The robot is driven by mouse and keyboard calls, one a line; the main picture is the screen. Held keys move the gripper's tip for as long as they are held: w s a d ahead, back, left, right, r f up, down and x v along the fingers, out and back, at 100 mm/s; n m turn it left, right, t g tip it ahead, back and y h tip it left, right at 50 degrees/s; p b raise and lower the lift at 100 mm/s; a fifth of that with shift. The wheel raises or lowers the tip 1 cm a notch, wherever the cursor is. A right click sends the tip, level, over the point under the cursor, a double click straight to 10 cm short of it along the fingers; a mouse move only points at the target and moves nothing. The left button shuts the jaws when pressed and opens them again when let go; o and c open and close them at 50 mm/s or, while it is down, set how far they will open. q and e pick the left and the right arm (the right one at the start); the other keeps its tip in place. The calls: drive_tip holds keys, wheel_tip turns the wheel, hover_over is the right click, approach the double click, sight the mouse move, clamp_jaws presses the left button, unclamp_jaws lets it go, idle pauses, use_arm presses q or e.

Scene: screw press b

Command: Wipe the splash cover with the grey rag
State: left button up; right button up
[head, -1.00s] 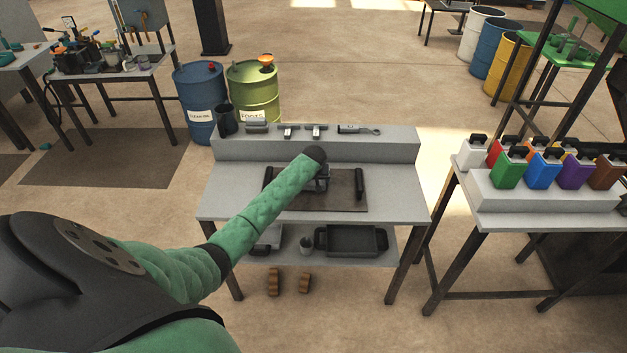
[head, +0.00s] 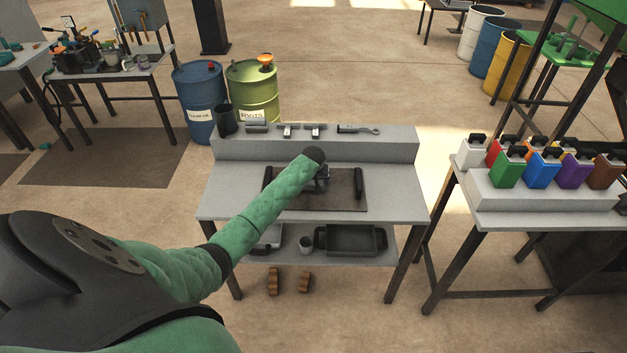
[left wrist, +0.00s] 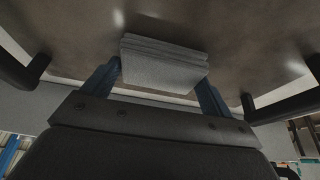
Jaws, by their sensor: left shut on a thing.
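The splash cover (head: 342,199) is a brown flat plate with a black bar handle at each side, lying on the grey workbench. It also fills the upper part of the left wrist view (left wrist: 215,28), with smudgy, shiny patches. My left gripper (head: 322,184) is over the middle of the cover, mostly hidden by my green-sleeved arm. In the left wrist view its two blue fingers are shut on the grey rag (left wrist: 163,66), a folded, layered pad. The rag is at the cover's surface; I cannot tell whether it touches. My right gripper is not in view.
A raised grey ledge (head: 315,150) at the bench's back holds a dark cup (head: 225,120) and several tools. A lower shelf holds a dark tray (head: 351,240). Drums (head: 252,90) stand behind left. A table with coloured containers (head: 541,171) stands right.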

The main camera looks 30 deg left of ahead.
use_arm(q)
drive_tip(key=shift+f, duration=0.4)
drive_tip(key=shift+a, duration=0.1)
drive_tip(key=shift+s+a, duration=0.35)
drive_tip(key=shift+a, duration=0.15)
drive_tip(key=shift+s+a+f, duration=0.1)
drive_tip(key=shift+s+a, duration=0.3)
drive_tip(key=shift+a, duration=0.15)
drive_tip(key=shift+s+a, duration=0.35)
drive_tip(key=shift+a, duration=0.25)
drive_tip(key=shift+s+a, duration=0.15)
drive_tip(key=shift+f, duration=0.1)
